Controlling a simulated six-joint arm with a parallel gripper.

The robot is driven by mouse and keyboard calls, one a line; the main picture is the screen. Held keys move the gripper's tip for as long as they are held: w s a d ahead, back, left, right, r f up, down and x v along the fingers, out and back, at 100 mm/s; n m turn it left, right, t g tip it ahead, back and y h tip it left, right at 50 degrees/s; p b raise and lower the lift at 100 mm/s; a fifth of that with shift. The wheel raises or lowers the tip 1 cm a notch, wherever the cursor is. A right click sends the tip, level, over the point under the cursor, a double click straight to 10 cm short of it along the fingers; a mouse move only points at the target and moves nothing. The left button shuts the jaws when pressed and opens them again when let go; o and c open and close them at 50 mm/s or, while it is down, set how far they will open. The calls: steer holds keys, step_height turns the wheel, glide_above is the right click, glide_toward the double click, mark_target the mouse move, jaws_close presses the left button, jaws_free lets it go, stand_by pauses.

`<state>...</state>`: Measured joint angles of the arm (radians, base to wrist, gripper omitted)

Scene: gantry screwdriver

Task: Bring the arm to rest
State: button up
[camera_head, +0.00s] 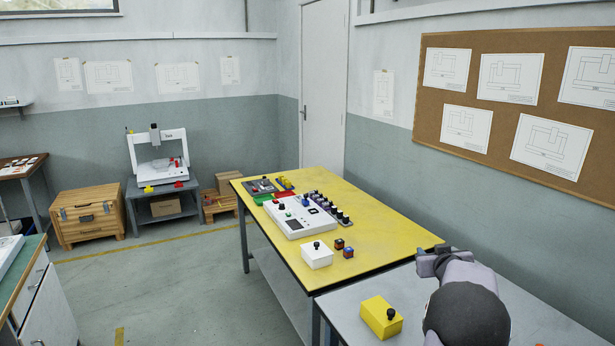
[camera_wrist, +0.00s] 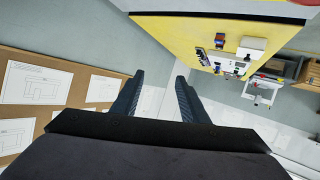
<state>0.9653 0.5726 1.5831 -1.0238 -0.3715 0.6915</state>
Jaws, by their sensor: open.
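My gripper (camera_head: 441,258) is at the right of the head view, above the near right corner of the yellow table (camera_head: 395,226). In the wrist view my gripper (camera_wrist: 160,88) has its two dark fingers apart with nothing between them. It is clear of every object and holds nothing. The wrist picture appears upside down, with the yellow table (camera_wrist: 180,30) at the top. My arm comes in from the lower right of the head view.
A yellow box with a black knob (camera_head: 381,318) sits on the grey table (camera_head: 350,292) beside my arm. A white knobbed box (camera_head: 316,257), small blocks (camera_head: 344,249) and a white panel unit (camera_head: 298,216) stand on the yellow table. A corkboard (camera_head: 428,95) hangs on the right wall.

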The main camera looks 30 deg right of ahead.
steer(key=s+a+f+n+g+y+p, duration=0.1)
steer(key=a+f+g+y+p, duration=0.1)
steer(key=a, duration=1.2)
steer(key=s+a+f+g+y+p, duration=0.1)
steer(key=a+f+g+y+p, duration=0.15)
steer(key=a, duration=1.25)
steer(key=s+a+f+n+g+y+p, duration=0.1)
steer(key=s+a+f+n+g+y, duration=0.1)
steer(key=s+a, duration=0.8)
steer(key=s+a+f+n+g+y+p, duration=0.1)
steer(key=s+a+g, duration=0.3)
steer(key=s+a, duration=0.7)
steer(key=shift+s+a+f+n+g+y, duration=0.25)
steer(key=shift+a+f+n+g+y, duration=0.25)
steer(key=shift+a, duration=0.45)
steer(key=shift+r, duration=0.1)
